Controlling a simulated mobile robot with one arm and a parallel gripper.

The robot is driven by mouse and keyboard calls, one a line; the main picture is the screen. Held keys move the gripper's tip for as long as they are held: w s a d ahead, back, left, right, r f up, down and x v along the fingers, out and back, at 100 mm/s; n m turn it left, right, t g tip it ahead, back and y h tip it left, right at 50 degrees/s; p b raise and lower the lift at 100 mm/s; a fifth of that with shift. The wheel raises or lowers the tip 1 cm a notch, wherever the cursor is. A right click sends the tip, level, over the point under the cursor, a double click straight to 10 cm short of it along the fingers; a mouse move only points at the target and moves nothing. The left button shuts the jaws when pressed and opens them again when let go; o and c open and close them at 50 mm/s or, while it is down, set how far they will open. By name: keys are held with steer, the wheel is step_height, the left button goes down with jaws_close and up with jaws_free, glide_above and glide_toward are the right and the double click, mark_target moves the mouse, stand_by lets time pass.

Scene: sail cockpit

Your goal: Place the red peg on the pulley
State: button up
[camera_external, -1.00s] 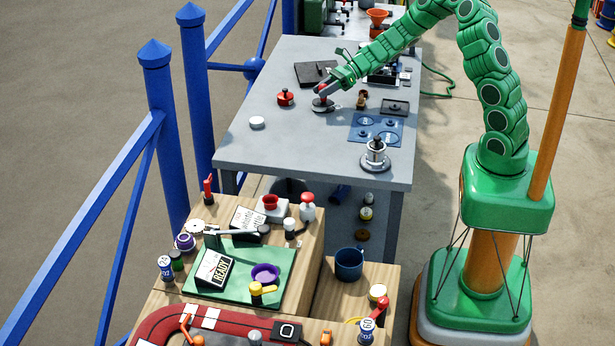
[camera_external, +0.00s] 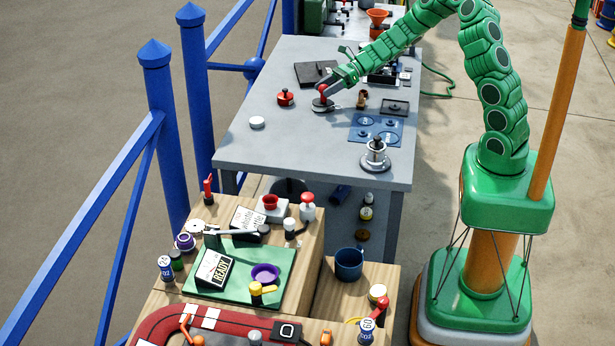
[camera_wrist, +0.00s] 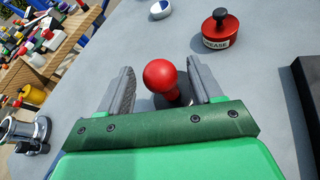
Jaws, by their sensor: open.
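The red peg (camera_wrist: 163,76) has a round knob and stands between the fingers of my gripper (camera_wrist: 162,68) in the wrist view. My gripper is open, with a gap on each side of the knob. In the external view the red peg (camera_external: 323,89) stands on the grey table inside my gripper (camera_external: 325,92). A flat round grey disc (camera_external: 322,107) shows under the peg; it may be the pulley, but it is too small to be sure.
A red tin with a black knob (camera_external: 285,97) stands left of the peg. A white round lid (camera_external: 257,122), a blue mat (camera_external: 377,129) and a silver post on a round base (camera_external: 375,158) are nearer. A black tray (camera_external: 315,73) lies behind. The table's front left is clear.

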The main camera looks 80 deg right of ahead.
steer(key=v, duration=1.1)
steer(key=s+a+r+n+g, duration=0.3)
steer(key=s+a+n, duration=0.15)
steer(key=a, duration=0.45)
steer(key=s+a+r+n+g, duration=0.3)
steer(key=a+n, duration=0.3)
steer(key=a, duration=0.3)
steer(key=s+a+r+n+g, duration=0.3)
steer(key=a+n, duration=0.3)
steer(key=a, duration=0.3)
steer(key=s+a+r+n+g+h, duration=0.1)
steer(key=s+a+n+g+h, duration=0.1)
steer(key=s+a+n, duration=0.3)
steer(key=s+r+n+g+h, duration=0.1)
steer(key=s+n, duration=0.2)
steer(key=s, duration=0.5)
steer(key=s+d+n+h, duration=0.2)
steer(key=s+n, duration=0.1)
steer(key=s, duration=0.2)
steer(key=s+d+r+n+h, duration=0.1)
steer(key=s+d+n+h, duration=0.1)
steer(key=s, duration=0.4)
steer(key=shift+s+d+n+g+h, duration=0.3)
steer(key=shift+n+h, duration=0.25)
steer(key=shift+h, duration=0.15)
